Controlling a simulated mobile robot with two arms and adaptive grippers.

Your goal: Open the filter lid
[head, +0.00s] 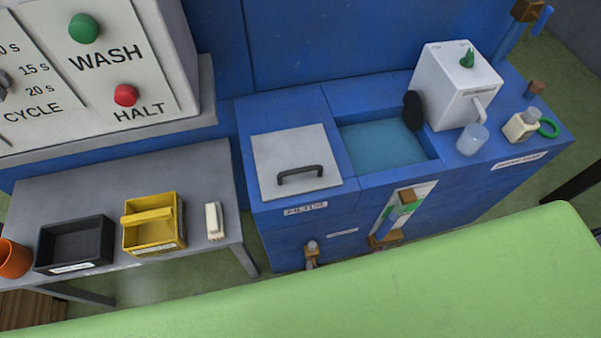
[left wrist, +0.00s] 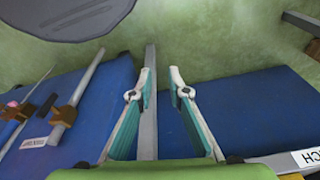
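The filter lid (head: 295,150) is a light grey square plate with a dark bar handle (head: 300,174) near its front edge. It lies flat and closed on the left part of the blue cabinet (head: 375,185), above a small label. No gripper is near it in the head view. My left gripper (left wrist: 161,72) shows only in the left wrist view. Its two fingers are apart with nothing between them, and blue surfaces and green floor lie beyond. The lid cannot be made out in that view. My right gripper is in neither view.
An open water basin (head: 380,147) is right of the lid, with a white spouted box (head: 455,85) beyond. A grey table (head: 200,165) at left holds a black tray (head: 75,228), a yellow caddy (head: 153,242) and a white brush-like block (head: 214,220). The wash panel stands behind.

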